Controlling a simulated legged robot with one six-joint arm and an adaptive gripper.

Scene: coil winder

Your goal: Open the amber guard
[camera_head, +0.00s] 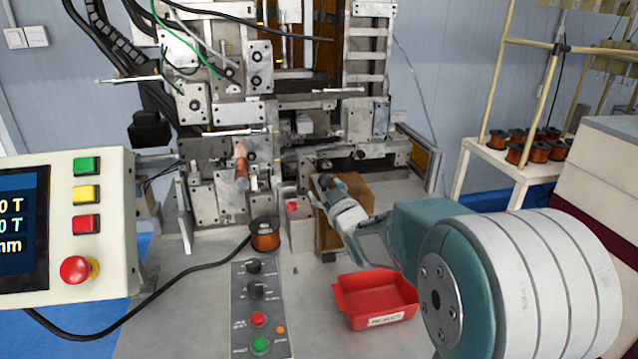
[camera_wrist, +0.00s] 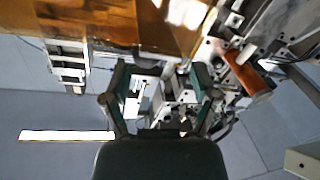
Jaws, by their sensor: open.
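The amber guard (camera_wrist: 130,28) is a see-through amber panel across the top of the wrist view, with a bright glare on it. In the head view, amber sheet (camera_head: 322,58) shows behind the upper metal frame, partly hidden by bars and cables. I cannot tell how far the guard is open. My gripper (camera_head: 328,186) is in front of the machine's lower right part, above the bench. In the wrist view its two fingers (camera_wrist: 160,80) are spread apart with nothing held between them. The guard is beyond the fingertips, and no contact shows.
A brown box (camera_head: 357,190) stands just behind my gripper, partly hidden. A red tray (camera_head: 345,300), a copper spool (camera_head: 265,236) and a button panel (camera_head: 245,325) are on the bench. A control screen box (camera_head: 112,240) stands at left, and a spool table (camera_head: 480,150) at right.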

